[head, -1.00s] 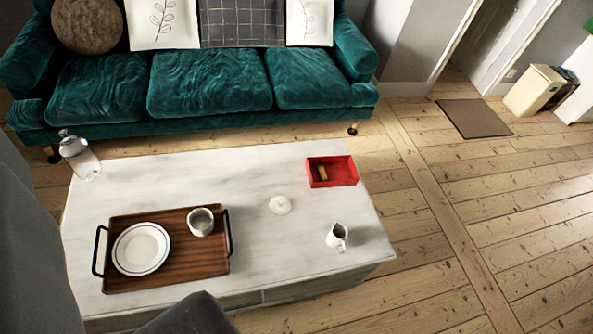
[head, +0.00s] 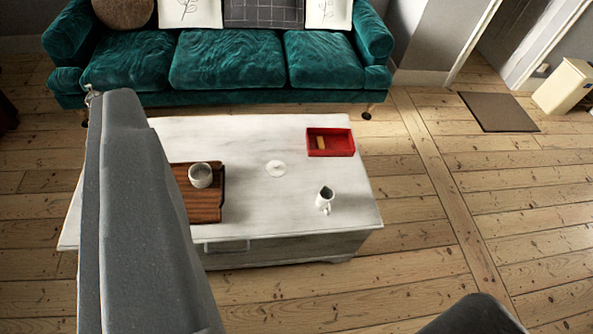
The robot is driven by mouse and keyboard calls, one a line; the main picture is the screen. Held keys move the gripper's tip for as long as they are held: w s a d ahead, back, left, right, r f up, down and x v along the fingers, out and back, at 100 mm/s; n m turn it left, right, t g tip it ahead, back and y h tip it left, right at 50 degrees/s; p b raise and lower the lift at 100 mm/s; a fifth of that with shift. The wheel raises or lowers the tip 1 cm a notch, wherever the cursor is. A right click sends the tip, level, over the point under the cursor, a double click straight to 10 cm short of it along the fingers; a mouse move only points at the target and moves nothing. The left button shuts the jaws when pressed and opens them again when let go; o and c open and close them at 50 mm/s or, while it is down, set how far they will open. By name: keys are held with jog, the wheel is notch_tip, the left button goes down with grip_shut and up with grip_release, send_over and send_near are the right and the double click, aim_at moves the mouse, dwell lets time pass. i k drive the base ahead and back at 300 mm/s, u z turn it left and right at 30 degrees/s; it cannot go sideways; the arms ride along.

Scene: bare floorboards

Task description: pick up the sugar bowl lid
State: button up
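The lid (head: 276,168) is a small, round, pale white piece. It lies by itself near the middle of the white table, left of the white jug and below-left of the red tray in the picture. A large grey part of my arm or gripper (head: 140,220) rises at the left, and a dark grey rounded part of mine shows at the bottom right. Which of these are fingers is unclear, so the opening is not readable. Neither part appears to touch the lid.
The white table (head: 245,135) also holds a wooden tray (head: 210,212) with a pale cup (head: 200,175), a white jug (head: 325,200) and a red tray (head: 343,144) with a small tan block. A green sofa (head: 225,65) stands behind. Bare floor lies in front and right.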

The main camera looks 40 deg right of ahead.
aim_at(275, 168)
jog(key=z, duration=0.65)
jog(key=i, duration=1)
jog(key=k, duration=1)
jog(key=u, duration=1.1)
jog(key=i, duration=1.3)
jog(key=z, duration=0.4)
